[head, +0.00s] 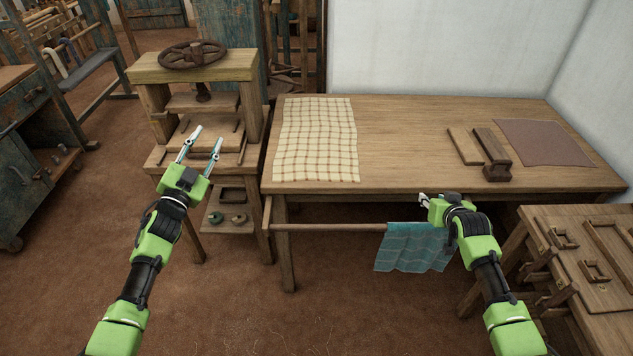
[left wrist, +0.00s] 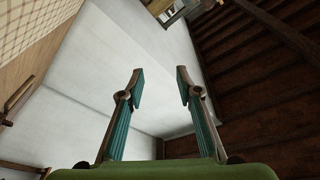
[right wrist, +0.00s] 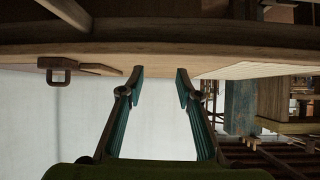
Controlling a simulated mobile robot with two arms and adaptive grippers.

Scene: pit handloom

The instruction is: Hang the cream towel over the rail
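The cream towel (head: 317,139), with a brown check, lies flat on the left part of the wooden table. A corner of it shows in the left wrist view (left wrist: 28,22) and an edge in the right wrist view (right wrist: 240,61). The wooden rail (head: 330,228) runs along the table's front, below the top. A teal towel (head: 412,247) hangs over the rail's right part. My left gripper (head: 207,136) is open and empty, left of the cream towel by the press. My right gripper (head: 424,200) is at the table's front edge above the teal towel; its open, empty fingers show in the right wrist view (right wrist: 159,75).
The wooden table (head: 400,145) is bare in the middle. Wooden blocks (head: 490,155) and a brown mat (head: 543,142) lie at its right. A screw press (head: 195,85) stands left of the table. A lower bench (head: 590,255) stands at the right front.

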